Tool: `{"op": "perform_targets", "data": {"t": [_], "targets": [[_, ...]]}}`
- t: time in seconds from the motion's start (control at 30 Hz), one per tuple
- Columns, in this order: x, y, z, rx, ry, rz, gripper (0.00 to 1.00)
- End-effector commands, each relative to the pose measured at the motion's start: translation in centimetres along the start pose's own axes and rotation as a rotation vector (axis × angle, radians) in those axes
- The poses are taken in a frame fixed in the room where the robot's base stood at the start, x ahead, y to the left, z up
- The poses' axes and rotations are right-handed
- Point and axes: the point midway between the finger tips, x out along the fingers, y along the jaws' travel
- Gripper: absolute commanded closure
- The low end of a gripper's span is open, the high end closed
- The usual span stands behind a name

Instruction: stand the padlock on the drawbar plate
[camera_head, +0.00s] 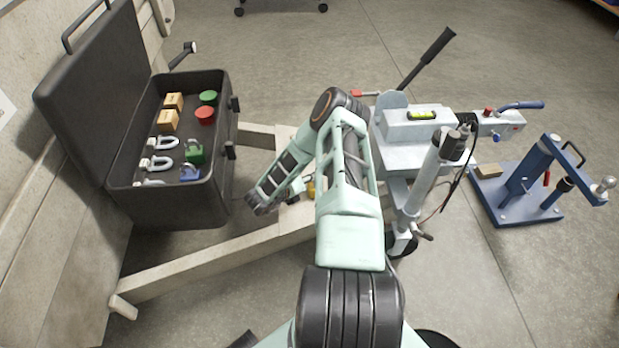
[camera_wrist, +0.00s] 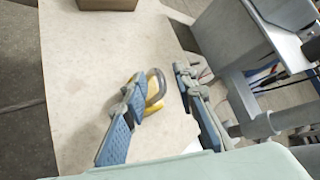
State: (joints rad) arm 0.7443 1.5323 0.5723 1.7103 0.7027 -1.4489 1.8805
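The padlock, yellow with a grey shackle, shows in the wrist view (camera_wrist: 161,79) over the pale beige drawbar plate (camera_wrist: 80,70). It also shows as a small yellow patch in the head view (camera_head: 311,188), partly hidden by my arm. My gripper (camera_wrist: 158,80) has its two blue-padded fingers on either side of the padlock. The left finger overlaps or touches the padlock; a gap shows between the padlock and the right finger. I cannot tell whether the padlock rests on the plate or how it is tilted. In the head view my gripper (camera_head: 298,187) points at the plate.
An open black toolbox (camera_head: 222,190) at left holds padlocks, wooden blocks and green and red round pieces. The grey jack and coupler assembly (camera_head: 415,140) stands right of my arm. A blue hitch stand (camera_head: 530,205) is farther right.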

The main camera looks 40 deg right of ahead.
Motion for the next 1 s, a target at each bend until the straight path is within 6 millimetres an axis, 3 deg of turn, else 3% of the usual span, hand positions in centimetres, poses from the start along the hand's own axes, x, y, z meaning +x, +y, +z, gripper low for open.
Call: {"op": "perform_targets", "data": {"t": [0.53, 0.73, 1.0], "targets": [[-10.3, -0.1, 0.2, -0.003, -0.002, 0.003, 0.74], [-11.9, 0.0, 0.1, -0.001, -0.001, 0.001, 0.74], [-12.0, 0.0, 0.0, 0.000, 0.000, 0.001, 0.74]]}}
